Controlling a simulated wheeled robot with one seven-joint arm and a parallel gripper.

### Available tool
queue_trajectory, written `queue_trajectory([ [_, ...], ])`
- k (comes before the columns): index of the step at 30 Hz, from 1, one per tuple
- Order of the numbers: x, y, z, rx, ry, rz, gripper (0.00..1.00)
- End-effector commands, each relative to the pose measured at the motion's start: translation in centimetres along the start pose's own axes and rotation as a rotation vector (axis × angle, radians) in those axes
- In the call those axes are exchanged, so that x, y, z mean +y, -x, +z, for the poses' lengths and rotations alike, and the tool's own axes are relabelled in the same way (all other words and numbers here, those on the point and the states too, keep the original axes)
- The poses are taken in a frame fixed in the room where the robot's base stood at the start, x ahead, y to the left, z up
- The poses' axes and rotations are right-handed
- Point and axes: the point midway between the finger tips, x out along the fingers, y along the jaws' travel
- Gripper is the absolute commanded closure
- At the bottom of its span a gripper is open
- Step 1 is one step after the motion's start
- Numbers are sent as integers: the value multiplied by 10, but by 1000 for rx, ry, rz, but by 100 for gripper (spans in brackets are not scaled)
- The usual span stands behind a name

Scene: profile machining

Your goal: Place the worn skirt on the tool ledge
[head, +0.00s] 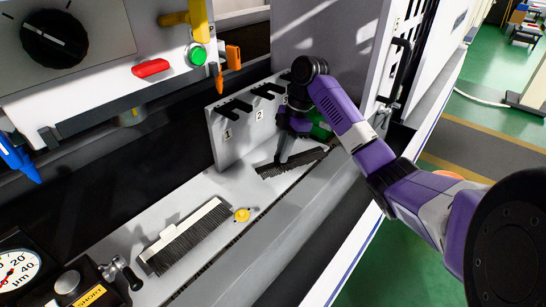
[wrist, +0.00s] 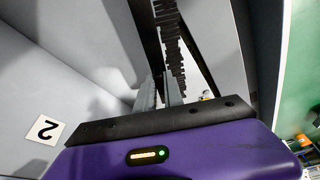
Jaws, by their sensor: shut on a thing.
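A dark brush strip with ragged, uneven bristles, which looks like the worn skirt (head: 305,157), is low over the pale ledge (head: 268,192) below the numbered pegs in the head view. It also shows in the wrist view (wrist: 174,52), running away from the fingers. My gripper (head: 283,160) points down and is shut on this strip; its fingertips also show in the wrist view (wrist: 163,92). I cannot tell whether the strip touches the ledge. A second brush strip (head: 184,235), with a pale back and fuller bristles, lies on the ledge at front left.
A pale upright panel (head: 228,143) with black pegs and number labels stands behind the gripper. A yellow round part (head: 242,215) lies beside the second strip. A dial gauge (head: 15,270) is at lower left. A grey cabinet (head: 345,50) rises behind my arm.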

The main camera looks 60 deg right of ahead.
Motion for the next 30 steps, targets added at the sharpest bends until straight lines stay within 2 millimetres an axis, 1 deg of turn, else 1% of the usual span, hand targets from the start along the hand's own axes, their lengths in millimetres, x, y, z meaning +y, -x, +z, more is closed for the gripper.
queue_trajectory([
  [1, 9, -4, -6, 2, 4, -3, 100],
  [3, 19, -5, -8, 2, 2, -1, 100],
  [6, 29, -5, -12, 0, 2, 0, 100],
  [9, 34, -5, -14, 1, 1, 0, 100],
  [13, 35, -11, -13, 2, 0, -2, 100],
  [16, 34, -23, -10, 3, -1, -3, 100],
  [21, 34, -37, -4, 1, 1, -2, 100],
  [30, 35, -41, -4, 1, 1, -1, 100],
])
